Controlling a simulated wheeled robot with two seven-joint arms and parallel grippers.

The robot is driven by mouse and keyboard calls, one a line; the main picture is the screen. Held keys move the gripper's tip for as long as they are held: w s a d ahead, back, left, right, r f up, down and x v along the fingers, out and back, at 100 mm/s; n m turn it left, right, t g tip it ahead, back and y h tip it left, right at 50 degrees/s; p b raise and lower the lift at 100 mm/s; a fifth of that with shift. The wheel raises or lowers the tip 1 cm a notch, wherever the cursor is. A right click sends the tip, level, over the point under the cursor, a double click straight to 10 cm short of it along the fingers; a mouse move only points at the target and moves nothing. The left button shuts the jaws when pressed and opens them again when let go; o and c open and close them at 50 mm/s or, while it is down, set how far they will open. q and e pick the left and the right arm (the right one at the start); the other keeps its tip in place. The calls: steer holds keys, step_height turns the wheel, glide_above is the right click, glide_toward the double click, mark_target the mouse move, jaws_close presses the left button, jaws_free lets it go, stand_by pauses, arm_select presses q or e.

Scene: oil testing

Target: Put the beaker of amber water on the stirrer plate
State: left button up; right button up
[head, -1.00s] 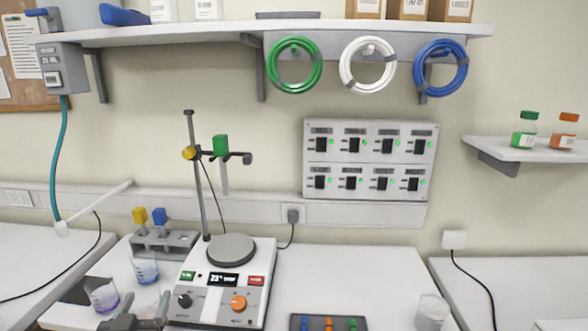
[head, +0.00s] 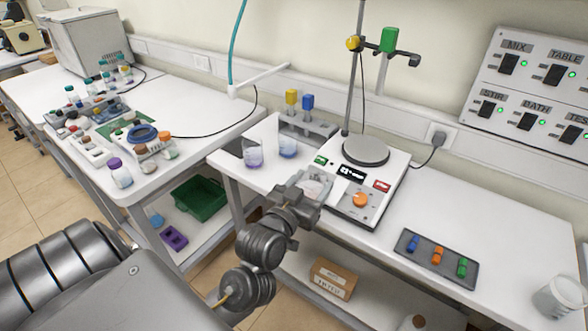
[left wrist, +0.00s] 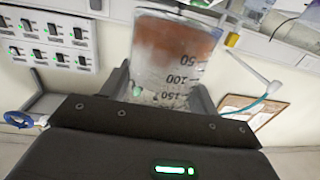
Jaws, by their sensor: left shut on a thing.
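The beaker of amber water (left wrist: 178,50) fills the upper middle of the left wrist view, with reddish-amber liquid and graduation marks. It appears bottom-up there. My left gripper (head: 305,193) is shut on it. The stirrer plate (head: 365,151) is a bare grey disc on top of the white stirrer (head: 358,186), up and right of the gripper. My right gripper is not in view.
Beakers with purple (head: 253,156) and blue (head: 288,147) liquid stand left of the stirrer. A stand rod (head: 355,75) with a green clamp (head: 389,39) rises behind the plate. A tray of coloured bars (head: 436,257) and an empty-looking beaker (head: 559,296) are at right.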

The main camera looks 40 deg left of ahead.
arm_select(q)
steer(key=a+r+n+y, duration=0.1)
steer(key=a+y, duration=0.1)
steer(key=a, duration=0.5)
steer(key=s+a+r+n+g+y, duration=0.1)
steer(key=a+r+n+y, duration=0.1)
steer(key=a, duration=0.5)
steer(key=shift+s+a+y, duration=0.2)
steer(key=shift+a+y, duration=0.05)
steer(key=shift+y, duration=0.05)
steer(key=shift+w, duration=0.1)
steer(key=w+a+f+p, duration=0.1)
steer(key=w+f, duration=0.3)
steer(key=w+a+f+p, duration=0.1)
steer(key=w+f, duration=0.3)
steer(key=w, duration=0.1)
steer(key=w+a+f+p, duration=0.2)
steer(key=w+f, duration=0.1)
steer(key=w, duration=0.1)
steer(key=shift+w+f, duration=0.15)
steer(key=shift+f, duration=0.65)
